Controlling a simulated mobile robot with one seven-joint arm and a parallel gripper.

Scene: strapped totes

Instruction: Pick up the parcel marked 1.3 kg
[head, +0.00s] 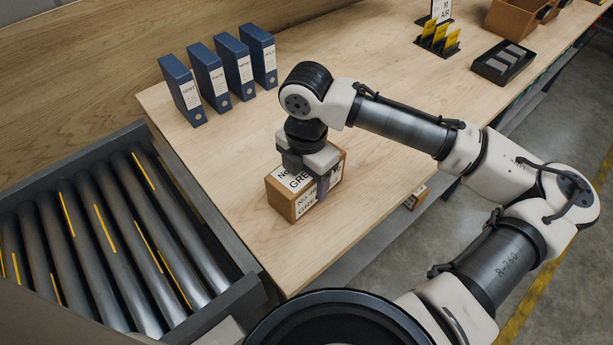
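A brown parcel (284,204) with white labels sits on the wooden table, close to its front edge. Its labels read partly "No" and "GRE"; the rest is covered or too small, and I see no weight marking. My gripper (308,174) points down over this parcel, with one finger against or just in front of its right-hand face. The other finger is at the back left, and its tip is partly hidden. I cannot tell whether the fingers press on the parcel. A second labelled brown box (415,198) shows partly below the table's right edge.
Several blue binders (232,66) stand at the back left of the table (380,175). A roller conveyor (100,235) lies at left. A black tray (503,62), yellow cards (438,35) and a brown bin (515,17) are at far right. The table's middle is clear.

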